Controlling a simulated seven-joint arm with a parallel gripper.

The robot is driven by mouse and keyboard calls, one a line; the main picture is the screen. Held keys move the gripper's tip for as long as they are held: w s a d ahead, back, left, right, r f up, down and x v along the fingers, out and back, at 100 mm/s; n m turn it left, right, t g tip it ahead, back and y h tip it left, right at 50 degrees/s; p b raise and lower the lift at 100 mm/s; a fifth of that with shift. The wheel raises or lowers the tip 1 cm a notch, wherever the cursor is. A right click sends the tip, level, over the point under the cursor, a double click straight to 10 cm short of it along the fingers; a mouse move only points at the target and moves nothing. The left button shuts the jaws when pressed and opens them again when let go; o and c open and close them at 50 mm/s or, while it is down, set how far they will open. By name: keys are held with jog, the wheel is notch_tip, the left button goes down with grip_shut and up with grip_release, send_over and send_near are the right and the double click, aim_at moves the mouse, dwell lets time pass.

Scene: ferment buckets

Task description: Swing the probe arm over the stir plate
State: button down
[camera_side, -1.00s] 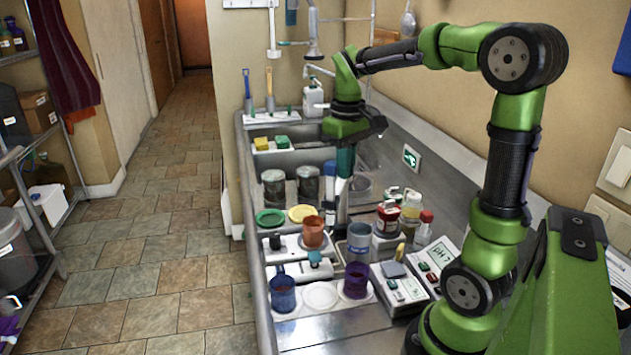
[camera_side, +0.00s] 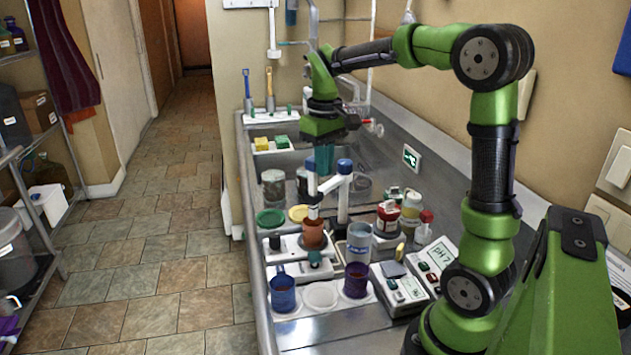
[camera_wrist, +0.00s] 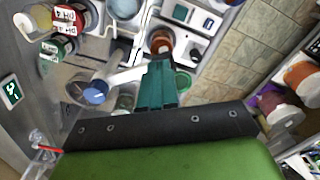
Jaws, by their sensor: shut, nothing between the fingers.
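The probe arm (camera_side: 332,184) is a white bar on an upright post with a blue cap. The beaker stands on the white stir plate (camera_side: 290,247). My gripper (camera_side: 323,172) has teal fingers, shut and empty, close beside the bar; contact cannot be told. In the wrist view, the fingers (camera_wrist: 159,62) partly cover the bar's end. The bar (camera_wrist: 122,78), post cap (camera_wrist: 96,92) and beaker (camera_wrist: 160,41) also show there.
A blue mug (camera_side: 283,293) and a purple mug (camera_side: 356,281) stand in front. A grey-blue cup (camera_side: 359,243) and several bottles stand right of the post. A pH meter (camera_side: 437,254) lies further right. Metal canisters and coloured lids are behind, to the left.

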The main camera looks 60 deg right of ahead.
notch_tip(320, 180, up, 6)
jog(key=s, duration=0.1)
jog(key=shift+s, duration=0.25)
dwell(0.9)
jog(key=shift+w+d+f, duration=0.1)
dwell(1.0)
